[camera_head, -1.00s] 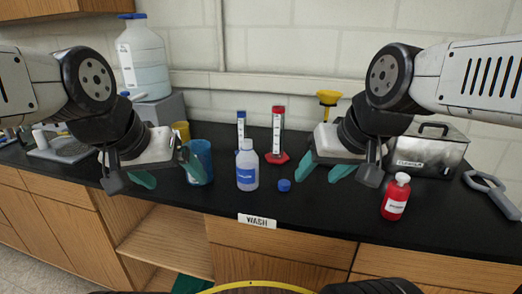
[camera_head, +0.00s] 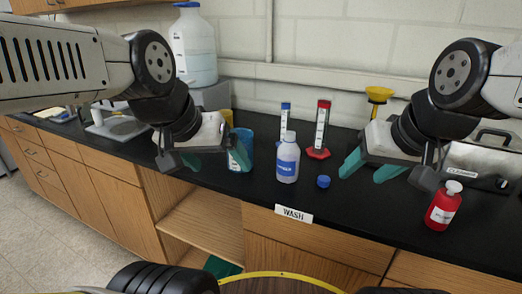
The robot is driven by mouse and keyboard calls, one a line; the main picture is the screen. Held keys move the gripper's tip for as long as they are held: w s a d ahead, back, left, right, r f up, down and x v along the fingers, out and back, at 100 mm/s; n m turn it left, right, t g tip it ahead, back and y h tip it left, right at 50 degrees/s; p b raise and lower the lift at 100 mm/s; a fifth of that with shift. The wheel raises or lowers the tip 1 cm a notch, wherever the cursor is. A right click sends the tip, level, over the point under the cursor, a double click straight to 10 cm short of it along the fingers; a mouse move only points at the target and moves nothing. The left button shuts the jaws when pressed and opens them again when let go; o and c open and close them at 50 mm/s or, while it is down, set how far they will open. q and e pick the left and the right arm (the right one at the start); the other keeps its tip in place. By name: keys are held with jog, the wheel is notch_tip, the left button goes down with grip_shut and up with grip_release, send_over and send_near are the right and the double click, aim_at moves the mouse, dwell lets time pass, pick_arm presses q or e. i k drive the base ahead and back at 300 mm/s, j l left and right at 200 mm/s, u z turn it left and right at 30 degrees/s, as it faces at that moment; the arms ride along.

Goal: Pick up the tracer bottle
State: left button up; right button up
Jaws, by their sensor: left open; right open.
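Two bottles stand on the black bench, and I cannot read which label says tracer. A small red bottle (camera_head: 443,207) with a white cap and white label stands upright at the right. A clear bottle (camera_head: 287,160) with a blue label stands upright at centre, and a blue cap (camera_head: 323,181) lies beside it. My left gripper (camera_head: 215,163) is open and empty, left of the clear bottle, partly in front of a blue beaker. My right gripper (camera_head: 368,170) is open and empty, between the blue cap and the red bottle, apart from both.
A blue beaker (camera_head: 241,146) and two graduated cylinders, blue-topped (camera_head: 284,121) and red-based (camera_head: 320,132), stand behind. A yellow funnel (camera_head: 378,95) and metal box (camera_head: 484,165) are at right. A large jug (camera_head: 194,48) stands at back left. A WASH label (camera_head: 294,214) marks the front edge.

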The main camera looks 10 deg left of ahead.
aim_at(288, 159)
jog(key=k+l+u, duration=0.15)
jog(key=l, duration=0.3)
jog(key=l+u, duration=0.1)
jog(key=l, duration=0.35)
jog(key=k+l+u, duration=0.15)
jog(key=l, duration=0.25)
jog(key=k+l+u, duration=0.15)
jog(key=l, duration=0.25)
jog(key=k+l+u, duration=0.1)
jog(key=l, duration=0.3)
jog(key=i+l, duration=0.1)
jog(key=l, duration=0.1)
